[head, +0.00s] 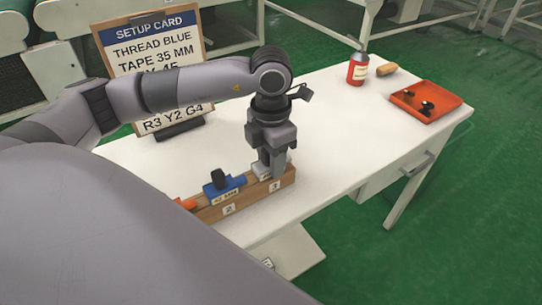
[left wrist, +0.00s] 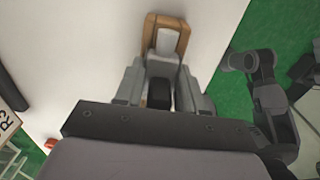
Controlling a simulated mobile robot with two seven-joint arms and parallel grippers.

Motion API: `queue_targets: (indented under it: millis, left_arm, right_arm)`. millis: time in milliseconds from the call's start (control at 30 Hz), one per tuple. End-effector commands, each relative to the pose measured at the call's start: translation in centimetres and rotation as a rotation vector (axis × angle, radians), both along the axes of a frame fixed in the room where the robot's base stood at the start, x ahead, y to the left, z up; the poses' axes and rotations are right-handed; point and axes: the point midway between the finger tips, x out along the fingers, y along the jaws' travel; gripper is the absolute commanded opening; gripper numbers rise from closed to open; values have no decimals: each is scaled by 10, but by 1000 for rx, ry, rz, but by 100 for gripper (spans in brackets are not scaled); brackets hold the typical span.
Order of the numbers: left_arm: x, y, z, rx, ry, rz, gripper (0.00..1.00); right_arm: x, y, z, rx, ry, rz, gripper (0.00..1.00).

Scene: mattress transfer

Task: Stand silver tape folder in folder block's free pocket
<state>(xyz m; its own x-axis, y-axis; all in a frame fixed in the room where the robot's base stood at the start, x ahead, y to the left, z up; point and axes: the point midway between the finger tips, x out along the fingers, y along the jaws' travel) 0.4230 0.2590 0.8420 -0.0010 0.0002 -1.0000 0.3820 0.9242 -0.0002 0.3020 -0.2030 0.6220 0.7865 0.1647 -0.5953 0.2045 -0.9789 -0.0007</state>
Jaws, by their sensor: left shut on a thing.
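The wooden folder block (head: 240,204) lies along the near edge of the white table, with number labels on its front. A blue folder (head: 224,186) with a dark knob stands in its middle pocket, and part of an orange folder (head: 188,203) shows at the left. My left gripper (head: 269,166) points down over the block's right-end pocket, shut on the silver tape folder (head: 262,172). The folder is mostly hidden by the fingers; its pale end (left wrist: 165,42) shows inside the block's wooden frame (left wrist: 148,32) in the left wrist view. How deep it sits, I cannot tell.
A setup card (head: 150,50) stands at the back left. A red bottle (head: 358,70), a small tan item (head: 386,69) and an orange tray (head: 420,112) with dark parts are at the far right. The table's middle is clear.

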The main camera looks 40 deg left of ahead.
Motion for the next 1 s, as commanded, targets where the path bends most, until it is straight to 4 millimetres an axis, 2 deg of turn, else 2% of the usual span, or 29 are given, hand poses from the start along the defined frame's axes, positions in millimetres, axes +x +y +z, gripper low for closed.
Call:
queue_targets:
  millis: [67, 100, 200, 533, 700, 1000]
  left_arm:
    - [0, 0, -3, 0, -1, 0, 0]
    - [0, 0, -3, -1, -2, 0, 42]
    - [0, 0, -2, 0, -1, 0, 69]
    - [0, 0, -2, 0, 1, 0, 69]
    - [0, 0, -2, 0, 1, 0, 69]
    - [1, 0, 54, -1, -4, -1, 69]
  right_arm:
    - [0, 0, -3, 0, 0, 0, 43]
    - [0, 0, -3, 0, 0, 0, 43]
    - [0, 0, -2, 0, 0, 0, 43]
    - [1, 1, 1, 4, 0, 1, 43]
    - [7, 10, 18, 28, 5, 9, 43]
    - [6, 9, 18, 28, 9, 7, 43]
